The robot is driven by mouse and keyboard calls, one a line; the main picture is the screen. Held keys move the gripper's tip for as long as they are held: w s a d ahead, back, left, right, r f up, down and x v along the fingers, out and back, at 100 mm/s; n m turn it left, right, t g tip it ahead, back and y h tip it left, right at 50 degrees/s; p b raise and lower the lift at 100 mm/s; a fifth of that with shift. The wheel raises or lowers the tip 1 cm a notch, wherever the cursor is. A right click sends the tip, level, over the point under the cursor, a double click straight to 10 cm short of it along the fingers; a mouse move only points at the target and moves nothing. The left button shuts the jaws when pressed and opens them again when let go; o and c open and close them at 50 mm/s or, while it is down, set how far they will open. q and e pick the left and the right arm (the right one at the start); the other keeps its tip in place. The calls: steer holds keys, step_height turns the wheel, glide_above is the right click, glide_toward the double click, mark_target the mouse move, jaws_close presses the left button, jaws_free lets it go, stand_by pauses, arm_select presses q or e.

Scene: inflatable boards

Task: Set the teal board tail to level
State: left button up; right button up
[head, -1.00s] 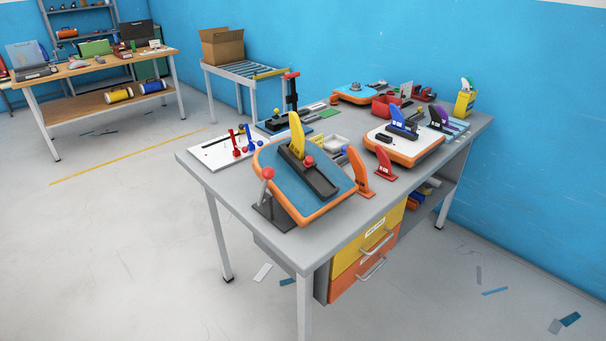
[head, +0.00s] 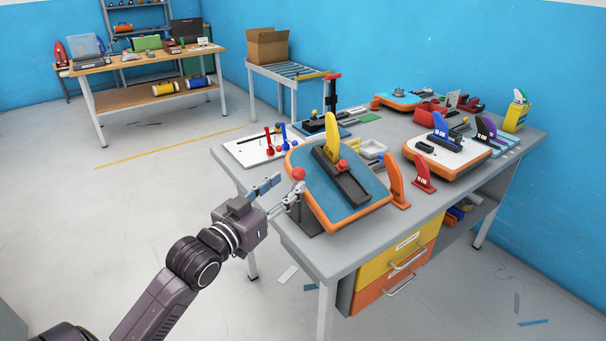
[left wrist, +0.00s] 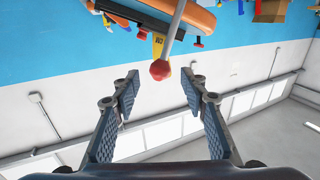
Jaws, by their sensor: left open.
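The teal board (head: 370,183) with an orange rim lies tilted on a stand at the front left of the grey table. A yellow fin (head: 331,134) stands in a dark box on it, beside a red knob (head: 342,164). A lever with a red ball (head: 299,174) rises at the board's left edge. My left gripper (head: 279,191) is open beside this ball, fingers toward it. In the left wrist view, the red ball (left wrist: 160,70) on its grey rod shows ahead, between and beyond the open fingertips (left wrist: 163,82). The lever's base is partly hidden by my gripper. My right gripper is out of view.
An orange fin (head: 396,182) and a red fin (head: 422,174) stand right of the board. A white panel (head: 249,150) with red and blue levers lies behind left. A white board (head: 447,156) is further right.

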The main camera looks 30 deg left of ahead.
mark_target(295, 178)
arm_select(q)
steer(key=shift+w+p, duration=0.4)
steer(key=shift+w, duration=2.6)
steer(key=shift+c, duration=0.4)
jaws_close()
